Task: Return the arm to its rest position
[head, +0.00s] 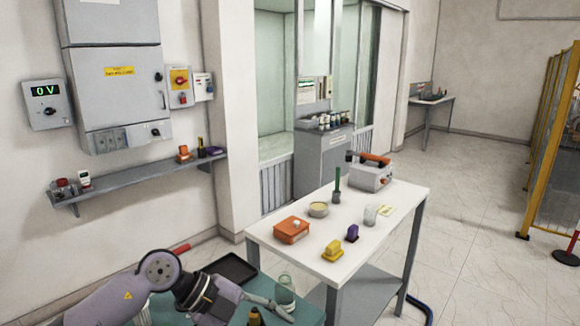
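My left arm comes in at the lower left, and its gripper (272,307) reaches over the green-topped surface (164,310) at the bottom of the head view. Its fingers are small and seen from the side, so I cannot tell whether they are open or shut. They are close to a clear glass jar (284,288); I cannot tell if they touch it. My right gripper is not in view.
The green surface also bears a black tray (232,268) and a dark bottle with a yellowish top (254,316). A white table (283,257) behind it holds an orange box (291,230), yellow block (333,251) and grey device (370,177).

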